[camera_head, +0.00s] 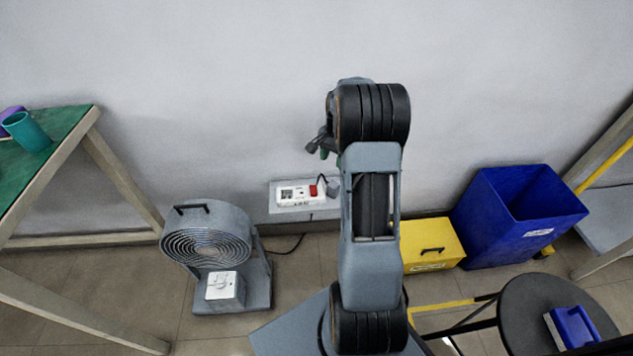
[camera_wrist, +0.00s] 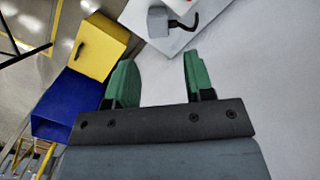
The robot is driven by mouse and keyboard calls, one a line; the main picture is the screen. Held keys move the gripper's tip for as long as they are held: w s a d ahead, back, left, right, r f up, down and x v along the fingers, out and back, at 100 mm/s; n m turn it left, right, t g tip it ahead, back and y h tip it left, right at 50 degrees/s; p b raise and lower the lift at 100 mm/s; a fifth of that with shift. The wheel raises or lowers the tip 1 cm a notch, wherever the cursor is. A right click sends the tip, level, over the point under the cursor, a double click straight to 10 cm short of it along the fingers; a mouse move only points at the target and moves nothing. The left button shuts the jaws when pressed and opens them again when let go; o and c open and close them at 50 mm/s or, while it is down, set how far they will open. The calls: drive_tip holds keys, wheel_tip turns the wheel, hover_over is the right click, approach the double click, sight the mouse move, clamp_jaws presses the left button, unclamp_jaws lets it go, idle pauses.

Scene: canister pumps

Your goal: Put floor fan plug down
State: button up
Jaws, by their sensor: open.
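A grey plug (camera_head: 333,189) with a short dark cord is on the small wall shelf (camera_head: 262,212), at the right end of the white power strip (camera_head: 290,194). In the wrist view the grey plug (camera_wrist: 158,22) shows on the pale shelf surface, beyond the fingertips and apart from them. My gripper (camera_wrist: 160,62) is open, with nothing between its green fingers. In the head view my gripper (camera_head: 324,152) is mostly hidden behind my arm, above the shelf near the wall. The grey floor fan (camera_head: 207,244) stands on the floor at left.
A yellow box (camera_head: 432,246) and a blue bin (camera_head: 515,215) stand right of my arm. A green-topped table (camera_head: 60,125) with cups is at left. A round dark stool (camera_head: 535,305) holds a blue object at lower right. A black cable (camera_head: 290,248) lies behind the fan.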

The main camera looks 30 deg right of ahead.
drive_tip(key=s+a+r+n+t+h, duration=0.1)
drive_tip(key=s+a+r+n, duration=0.35)
drive_tip(key=a, duration=0.25)
drive_tip(key=s+a+r+n+t, duration=0.1)
drive_tip(key=s+a+r+n, duration=0.2)
drive_tip(key=a+r, duration=0.35)
drive_tip(key=s+a+n+t, duration=0.1)
drive_tip(key=s+a+n, duration=0.4)
drive_tip(key=s+a, duration=0.4)
drive_tip(key=shift+s+f+n, duration=0.2)
drive_tip(key=shift+s+n, duration=0.15)
drive_tip(key=shift+s, duration=0.35)
drive_tip(key=shift+r, duration=0.1)
